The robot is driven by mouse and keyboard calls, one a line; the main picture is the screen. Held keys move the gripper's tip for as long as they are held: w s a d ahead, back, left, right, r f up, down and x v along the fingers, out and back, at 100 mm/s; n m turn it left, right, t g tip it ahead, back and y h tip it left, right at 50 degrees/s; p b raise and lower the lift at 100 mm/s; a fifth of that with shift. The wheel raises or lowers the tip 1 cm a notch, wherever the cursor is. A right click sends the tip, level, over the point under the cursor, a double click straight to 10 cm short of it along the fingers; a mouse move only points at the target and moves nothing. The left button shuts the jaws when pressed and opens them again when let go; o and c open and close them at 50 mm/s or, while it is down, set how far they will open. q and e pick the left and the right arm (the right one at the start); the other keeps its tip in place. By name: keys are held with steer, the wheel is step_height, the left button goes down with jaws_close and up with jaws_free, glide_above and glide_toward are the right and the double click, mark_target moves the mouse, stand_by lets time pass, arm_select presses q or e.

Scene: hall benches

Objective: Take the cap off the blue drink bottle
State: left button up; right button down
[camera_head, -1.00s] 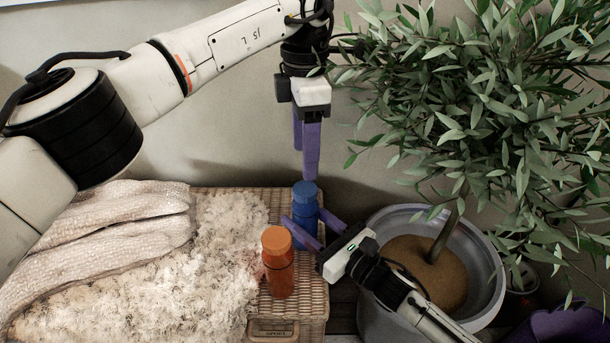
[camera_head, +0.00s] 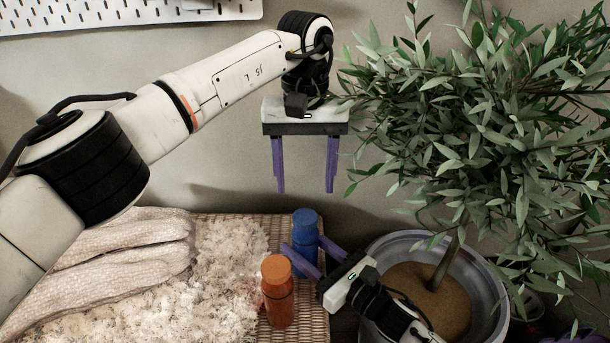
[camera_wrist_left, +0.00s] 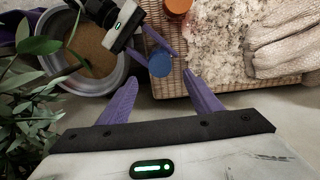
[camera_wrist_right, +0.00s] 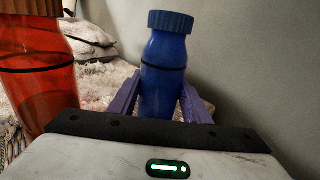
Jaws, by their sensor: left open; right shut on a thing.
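The blue drink bottle (camera_head: 304,240) stands upright on the wicker surface, with its ribbed blue cap (camera_wrist_right: 170,22) on top. The cap also shows in the head view (camera_head: 305,216) and from above in the left wrist view (camera_wrist_left: 160,65). My right gripper (camera_head: 304,248) is shut on the bottle's body, below the cap, one finger on each side. My left gripper (camera_head: 305,190) is open and empty, pointing down above the cap, with clear space between its fingertips and the cap. The bottle's lower part is partly hidden by the right gripper and the orange bottle.
An orange bottle (camera_head: 278,298) with an orange cap stands close in front, left of the right gripper. A fluffy cover (camera_head: 215,285) and pale knitted cloth (camera_head: 110,255) lie to the left. A potted plant (camera_head: 490,140) in a grey pot (camera_head: 490,262) crowds the right side. A wall is behind.

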mark_target(305, 216)
arm_select(q)
steer(key=shift+f, duration=4)
